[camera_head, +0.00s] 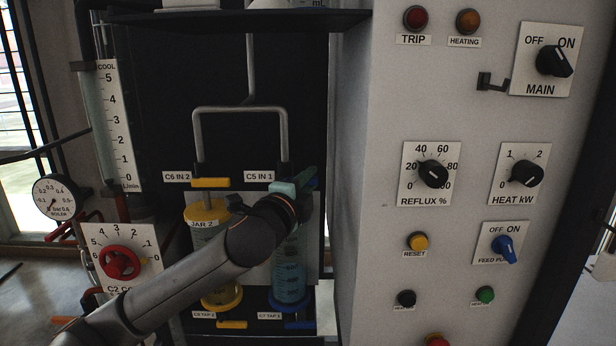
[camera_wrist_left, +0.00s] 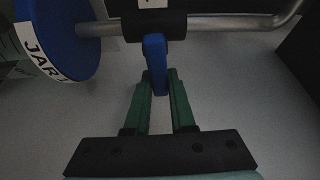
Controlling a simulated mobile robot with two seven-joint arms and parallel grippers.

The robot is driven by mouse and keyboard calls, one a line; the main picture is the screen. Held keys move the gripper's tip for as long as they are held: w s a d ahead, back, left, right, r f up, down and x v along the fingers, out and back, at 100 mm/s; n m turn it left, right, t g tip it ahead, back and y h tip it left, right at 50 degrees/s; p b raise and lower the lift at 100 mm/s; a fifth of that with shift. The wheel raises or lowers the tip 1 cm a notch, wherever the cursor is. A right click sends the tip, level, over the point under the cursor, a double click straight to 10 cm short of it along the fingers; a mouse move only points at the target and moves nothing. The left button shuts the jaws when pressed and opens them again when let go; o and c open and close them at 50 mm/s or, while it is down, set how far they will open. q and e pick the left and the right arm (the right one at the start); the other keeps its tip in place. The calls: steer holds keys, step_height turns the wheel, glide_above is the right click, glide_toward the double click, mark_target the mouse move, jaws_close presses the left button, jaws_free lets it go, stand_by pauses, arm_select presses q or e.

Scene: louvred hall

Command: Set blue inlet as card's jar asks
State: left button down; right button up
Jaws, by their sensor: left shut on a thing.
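The blue inlet's lever (camera_wrist_left: 155,62) is between my left gripper's green fingers (camera_wrist_left: 159,88) in the left wrist view. The fingers are shut on it, and it stands across the grey pipe. In the head view my left gripper (camera_head: 307,180) is at the C5 IN 1 inlet, and my wrist hides most of the lever. The blue jar (camera_head: 290,270) stands below, partly behind my arm. Its blue lid (camera_wrist_left: 62,35), with a partly cut-off JAR label, shows in the wrist view. I cannot make out a card. My right gripper is not in view.
The yellow C6 IN 2 lever (camera_head: 211,183) lies crosswise above the yellow JAR 2 (camera_head: 204,213), left of my wrist. The red cooling knob (camera_head: 120,263) is near my forearm. The white control panel (camera_head: 385,110) stands close on the right.

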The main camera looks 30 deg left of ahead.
arm_select(q)
steer(key=shift+f+m, duration=0.25)
steer(key=shift+m, duration=0.15)
steer(key=c, duration=1)
jaws_free()
steer(key=shift+c, duration=0.2)
steer(key=s+d+b, duration=0.2)
steer(key=s+b, duration=1)
steer(key=shift+s, duration=0.2)
